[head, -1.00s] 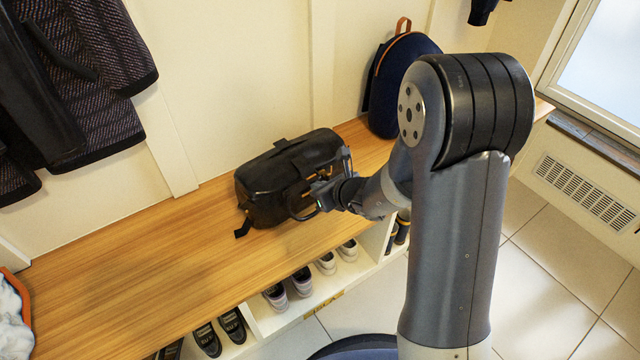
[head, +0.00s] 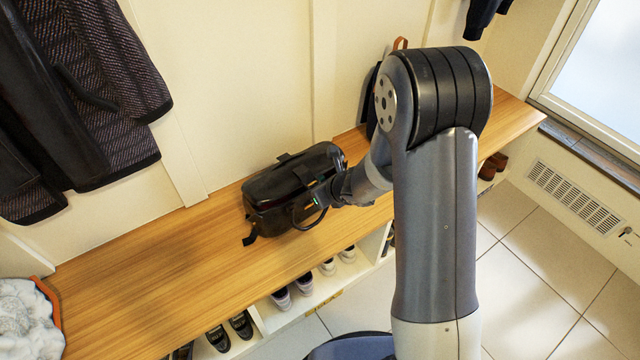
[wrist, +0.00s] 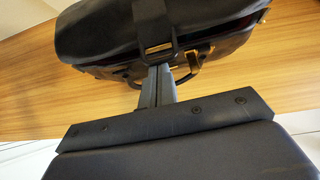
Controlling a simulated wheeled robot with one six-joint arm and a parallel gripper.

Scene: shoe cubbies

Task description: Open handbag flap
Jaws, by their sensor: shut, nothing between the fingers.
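The black handbag (head: 288,190) stands on the wooden bench against the wall. In the wrist view the handbag (wrist: 100,30) fills the top, with its flap (wrist: 200,18), a strap and a gold-coloured clasp (wrist: 160,46) facing me. The flap hangs over the front, and a narrow gap with dark red shows under its lower edge. My gripper (wrist: 160,72) is shut and empty. Its fingertips are at the front of the bag just below the clasp strap, by the handle; I cannot tell if they touch. In the head view my gripper (head: 318,197) is at the bag's right front side.
The wooden bench (head: 150,255) is clear left of the bag. Shoes (head: 290,290) sit in the cubbies below. A backpack (head: 371,95) stands behind my arm, partly hidden. Coats (head: 85,110) hang at left, and a basket with white fluffy contents (head: 28,318) is at the left end.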

